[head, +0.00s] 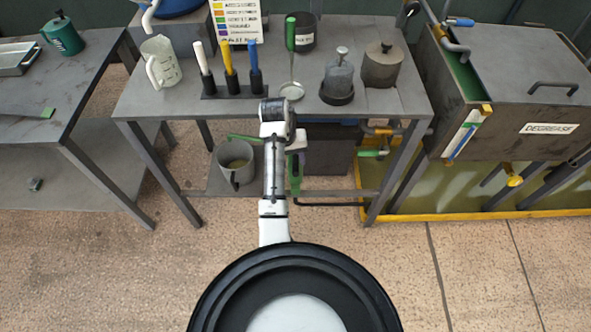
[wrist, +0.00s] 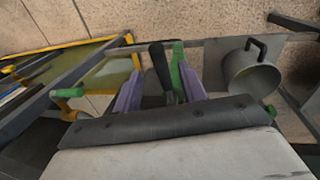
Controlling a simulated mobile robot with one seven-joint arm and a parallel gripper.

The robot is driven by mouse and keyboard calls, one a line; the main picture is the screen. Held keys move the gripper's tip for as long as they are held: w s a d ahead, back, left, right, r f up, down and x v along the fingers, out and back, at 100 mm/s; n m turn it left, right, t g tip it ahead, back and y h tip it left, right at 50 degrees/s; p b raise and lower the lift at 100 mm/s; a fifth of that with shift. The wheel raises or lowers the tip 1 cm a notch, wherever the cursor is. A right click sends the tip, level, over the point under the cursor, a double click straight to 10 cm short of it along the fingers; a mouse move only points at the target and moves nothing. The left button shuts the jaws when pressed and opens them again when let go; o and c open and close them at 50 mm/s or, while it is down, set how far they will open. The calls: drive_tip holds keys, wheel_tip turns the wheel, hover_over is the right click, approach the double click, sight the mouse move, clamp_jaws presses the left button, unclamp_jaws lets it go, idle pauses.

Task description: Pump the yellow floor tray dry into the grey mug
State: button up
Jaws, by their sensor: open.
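The yellow-rimmed floor tray (head: 470,216) holds greenish liquid under the bench and tank at right in the head view. Its yellow rim also shows at upper left in the wrist view (wrist: 38,52). The grey mug (head: 236,157) stands on the bench's lower shelf, left of my arm; it also shows at right in the wrist view (wrist: 252,80). A green pump body (head: 295,178) is partly hidden by my arm. My gripper (wrist: 162,94) is open, with a black handle (wrist: 160,66) and green upright part (wrist: 178,65) between or just beyond its purple fingers. Contact cannot be told.
The bench top (head: 185,110) carries a clear jug (head: 161,64), a marker rack (head: 228,88) and metal pots. A degreaser tank (head: 525,85) stands at right, another table (head: 45,95) at left. The front floor is clear.

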sight(295, 168)
drive_tip(key=f, duration=0.2)
drive_tip(key=d+f+p, duration=0.1)
drive_tip(key=f, duration=0.2)
drive_tip(key=shift+f, duration=0.3)
drive_tip(key=shift+c, duration=0.3)
clamp_jaws()
